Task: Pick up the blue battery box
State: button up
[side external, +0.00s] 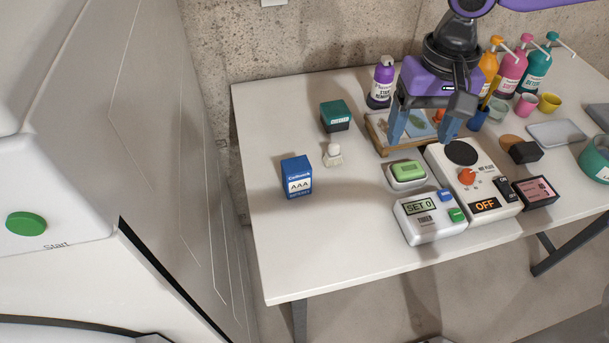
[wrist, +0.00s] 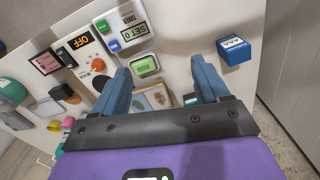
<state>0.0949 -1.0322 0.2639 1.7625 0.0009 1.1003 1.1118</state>
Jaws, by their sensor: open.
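The blue battery box (side external: 297,177), marked AAA, stands upright on the left part of the white table. In the wrist view the blue battery box (wrist: 236,49) is at the upper right, beyond the right fingertip. My gripper (side external: 425,124) is open and empty, above the back middle of the table and well to the right of the box. In the wrist view its two blue fingers (wrist: 158,72) are spread apart with nothing held between them.
A small white bottle (side external: 333,155) and a dark green box (side external: 335,115) stand near the battery box. A soap dish (side external: 407,174), timer (side external: 429,218) and hot plate (side external: 478,160) sit to the right. A purple bottle (side external: 381,83) stands behind. The table's front left is clear.

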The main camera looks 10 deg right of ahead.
jog(key=w+a+f+m, duration=0.2)
jog(key=w+a+m, duration=0.5)
jog(key=a, duration=0.2)
jog(key=m, duration=0.8)
send_near(298, 166)
notch_tip(298, 166, down, 9)
jog(key=shift+w+r, duration=0.1)
jog(key=shift+w+a+f, duration=0.1)
jog(key=shift+f, duration=1.5)
jog(key=shift+w+a+f, duration=0.1)
jog(key=shift+w+f, duration=0.05)
jog(key=shift+f, duration=1.45)
jog(key=c, duration=1.2)
jog(key=shift+r, duration=0.1)
